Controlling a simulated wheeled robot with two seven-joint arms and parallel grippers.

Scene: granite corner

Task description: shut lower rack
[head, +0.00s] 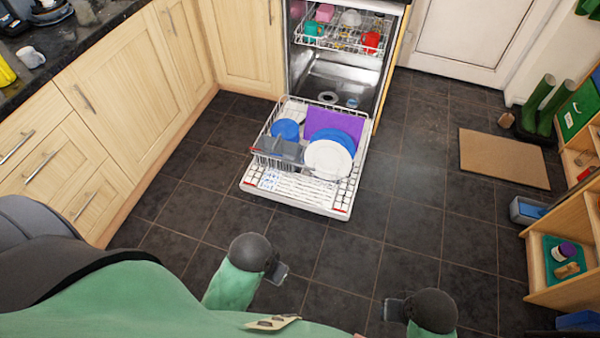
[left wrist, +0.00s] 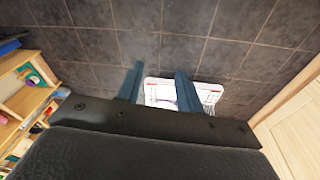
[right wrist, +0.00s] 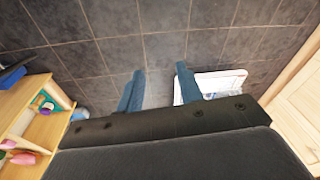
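The dishwasher's lower rack (head: 262,160) is pulled out over the lowered door (head: 300,194). It holds white and blue plates, a blue bowl, a purple board and a grey item. My left gripper (head: 278,273) is above the floor in front of the door, apart from it. In the left wrist view its two fingers (left wrist: 160,85) are spread and empty, with the white door beyond. My right gripper (head: 394,310) is lower right, also away from the rack. In the right wrist view its fingers (right wrist: 160,90) are spread and empty, with part of the door (right wrist: 222,84) beyond.
The upper rack (head: 342,38) with cups is inside the dishwasher. Wooden cabinets (head: 125,85) stand at left. At right are a brown mat (head: 503,158), green boots (head: 540,108) and a wooden shelf (head: 570,240). The tiled floor between my grippers and the door is clear.

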